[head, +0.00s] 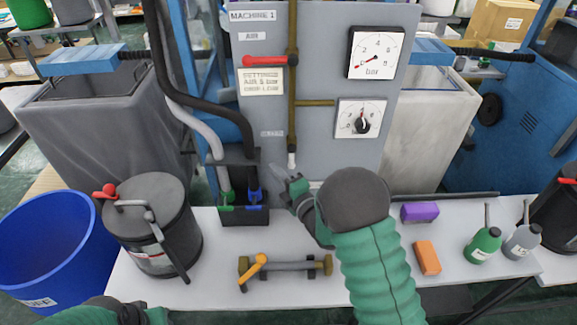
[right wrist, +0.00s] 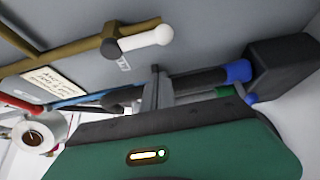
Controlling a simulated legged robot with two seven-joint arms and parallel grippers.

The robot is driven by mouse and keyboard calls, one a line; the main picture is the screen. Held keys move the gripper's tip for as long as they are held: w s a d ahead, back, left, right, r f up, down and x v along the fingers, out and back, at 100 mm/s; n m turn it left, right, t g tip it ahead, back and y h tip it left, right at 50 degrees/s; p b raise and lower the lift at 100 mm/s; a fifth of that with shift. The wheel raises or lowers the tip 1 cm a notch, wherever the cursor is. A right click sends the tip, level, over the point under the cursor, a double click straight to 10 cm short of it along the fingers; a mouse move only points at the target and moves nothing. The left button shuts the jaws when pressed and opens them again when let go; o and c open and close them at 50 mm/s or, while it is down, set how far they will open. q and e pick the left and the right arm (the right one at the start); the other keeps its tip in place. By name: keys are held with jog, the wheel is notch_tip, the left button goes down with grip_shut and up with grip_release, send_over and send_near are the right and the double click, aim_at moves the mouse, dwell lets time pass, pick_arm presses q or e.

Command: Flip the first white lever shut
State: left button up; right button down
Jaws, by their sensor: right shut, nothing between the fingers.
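A short white lever (head: 291,159) hangs at the lower end of the brass pipe on the grey machine panel. In the right wrist view the white lever (right wrist: 145,39) extends from a black hub, roughly in line with the pipe. My right gripper (head: 283,177) is just below the lever in the head view, near the panel. Its narrow fingers (right wrist: 155,78) are shut and empty, with a visible gap to the lever. Only part of my left arm shows at the bottom left; its gripper is out of view.
A red lever (head: 270,61) lies across the pipe higher up, beside two gauges (head: 375,52). A black holder (head: 244,214) with hoses stands left of my right gripper. An orange-handled valve piece (head: 285,266) and purple block (head: 419,212) lie on the white table (head: 205,294).

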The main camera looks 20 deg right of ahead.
aim_at(292, 157)
jog(key=d, duration=0.4)
jog(key=shift+w, duration=0.35)
jog(key=shift+a, duration=0.15)
